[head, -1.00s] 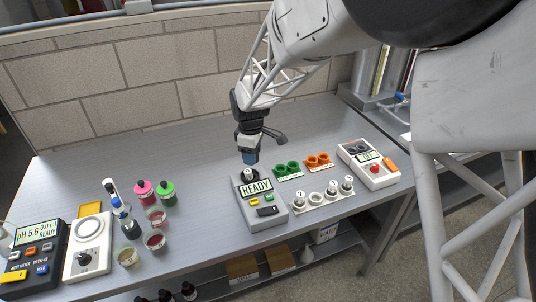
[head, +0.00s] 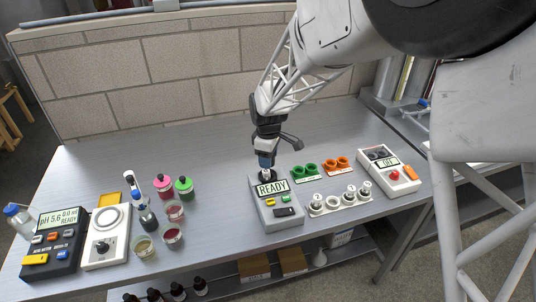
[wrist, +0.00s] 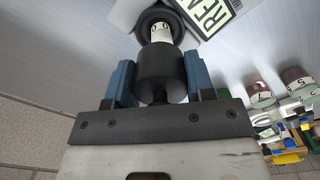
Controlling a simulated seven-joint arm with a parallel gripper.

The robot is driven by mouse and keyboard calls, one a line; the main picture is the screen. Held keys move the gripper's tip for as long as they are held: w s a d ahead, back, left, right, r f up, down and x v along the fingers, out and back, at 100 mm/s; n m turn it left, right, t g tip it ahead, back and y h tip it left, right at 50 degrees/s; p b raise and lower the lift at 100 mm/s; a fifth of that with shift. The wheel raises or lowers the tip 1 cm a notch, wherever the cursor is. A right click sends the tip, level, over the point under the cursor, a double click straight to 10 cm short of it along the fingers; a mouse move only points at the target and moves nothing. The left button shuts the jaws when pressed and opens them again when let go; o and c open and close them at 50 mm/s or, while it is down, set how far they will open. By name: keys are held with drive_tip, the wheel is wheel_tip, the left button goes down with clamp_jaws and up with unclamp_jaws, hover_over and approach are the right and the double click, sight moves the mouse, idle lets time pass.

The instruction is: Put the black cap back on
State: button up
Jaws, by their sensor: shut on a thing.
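My gripper (head: 265,160) points down over the grey meter (head: 284,214) whose display reads READY. In the wrist view its blue fingers are shut on the black cap (wrist: 160,72), a dark cylinder with a narrower stem toward the palm. Directly beyond the cap is a white vial (wrist: 161,33) with a dark mark, standing in the meter's round black well (wrist: 146,17). The vial also shows under the fingertips in the head view (head: 266,173). The cap appears lined up with the vial; whether they touch I cannot tell. The head view hides the cap between the fingers.
Bottles and cups stand left, beside a pH meter (head: 53,244).

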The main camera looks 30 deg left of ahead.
sight(268, 171)
drive_tip(key=shift+f, duration=0.75)
drive_tip(key=shift+f, duration=1.4)
idle(1.7)
drive_tip(key=shift+w+f, duration=0.1)
drive_tip(key=shift+f, duration=0.2)
idle(0.9)
drive_tip(key=shift+d+f, duration=0.15)
drive_tip(key=shift+f, duration=0.55)
idle(1.2)
